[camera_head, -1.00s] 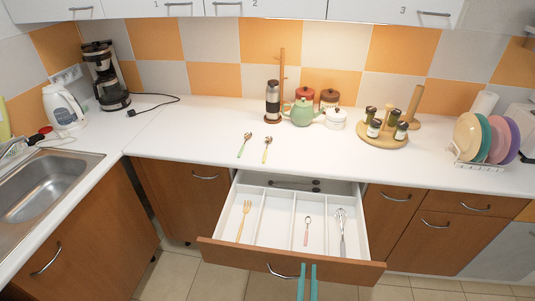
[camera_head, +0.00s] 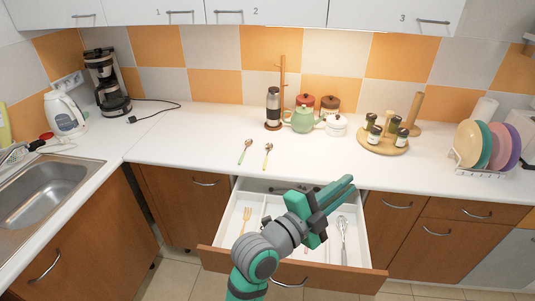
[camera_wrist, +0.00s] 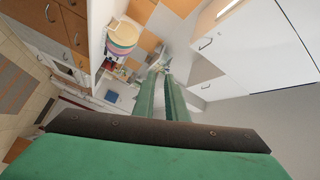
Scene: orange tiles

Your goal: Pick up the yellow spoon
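The yellow spoon (camera_head: 267,157) lies on the white counter, behind the open drawer (camera_head: 345,274). A second spoon with a green handle (camera_head: 244,152) lies just left of it, apart from it. My gripper (camera_head: 346,186) is raised over the drawer, to the right of and nearer than the yellow spoon, with its fingers pointing right. In the wrist view my gripper (camera_wrist: 161,85) shows a narrow gap between its two green fingers and nothing held. The yellow spoon does not show in the wrist view.
A yellow fork (camera_head: 246,214) and a whisk (camera_head: 342,232) lie in the drawer, partly screened by my arm. A green teapot (camera_head: 302,119) and a spice tray (camera_head: 372,146) stand behind on the counter. The counter around the spoons is clear.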

